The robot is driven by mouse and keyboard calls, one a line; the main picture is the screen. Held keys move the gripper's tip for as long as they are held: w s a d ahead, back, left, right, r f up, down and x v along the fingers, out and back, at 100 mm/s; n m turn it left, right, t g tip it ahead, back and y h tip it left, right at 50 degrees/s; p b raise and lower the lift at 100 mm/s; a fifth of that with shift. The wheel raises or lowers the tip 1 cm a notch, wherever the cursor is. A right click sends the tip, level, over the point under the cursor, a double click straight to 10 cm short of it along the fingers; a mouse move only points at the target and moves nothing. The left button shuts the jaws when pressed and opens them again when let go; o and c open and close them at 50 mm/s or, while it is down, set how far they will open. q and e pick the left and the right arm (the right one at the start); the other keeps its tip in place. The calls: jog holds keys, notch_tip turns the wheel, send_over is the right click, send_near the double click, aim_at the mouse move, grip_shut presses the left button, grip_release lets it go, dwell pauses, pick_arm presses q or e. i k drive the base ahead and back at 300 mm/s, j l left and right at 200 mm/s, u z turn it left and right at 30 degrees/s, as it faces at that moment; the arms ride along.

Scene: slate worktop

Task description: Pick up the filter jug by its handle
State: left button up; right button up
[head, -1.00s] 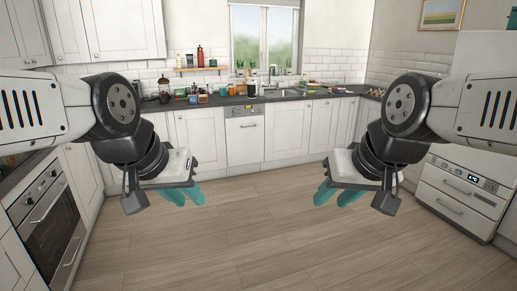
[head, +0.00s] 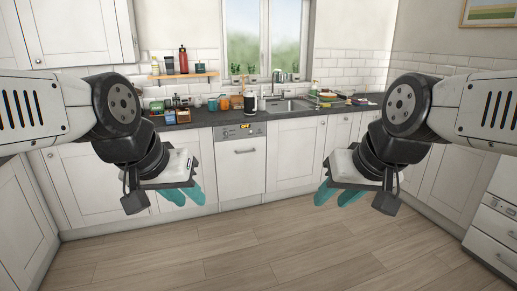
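On the slate worktop, just left of the sink, stands a small upright dark-and-white vessel (head: 250,104) that may be the filter jug. It is too small and far off to make out its handle. My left gripper (head: 184,195) hangs at left centre with its teal fingers apart and nothing between them. My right gripper (head: 338,195) hangs at right centre, also with its teal fingers apart and empty. Both grippers are in the air over the floor, well short of the worktop and touching nothing.
The worktop (head: 200,119) runs along the back wall, crowded with jars and boxes (head: 178,110) left of the vessel. The sink (head: 288,105) is to its right. A dishwasher (head: 240,165) is below. The wooden floor (head: 260,250) ahead is clear.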

aim_at(250, 99)
jog(key=i, duration=2.2)
jog(key=i+z, duration=0.15)
jog(key=i, duration=0.4)
jog(key=i+j+z, duration=0.15)
jog(key=i, duration=0.35)
jog(key=i+j+z, duration=0.2)
jog(key=i, duration=0.35)
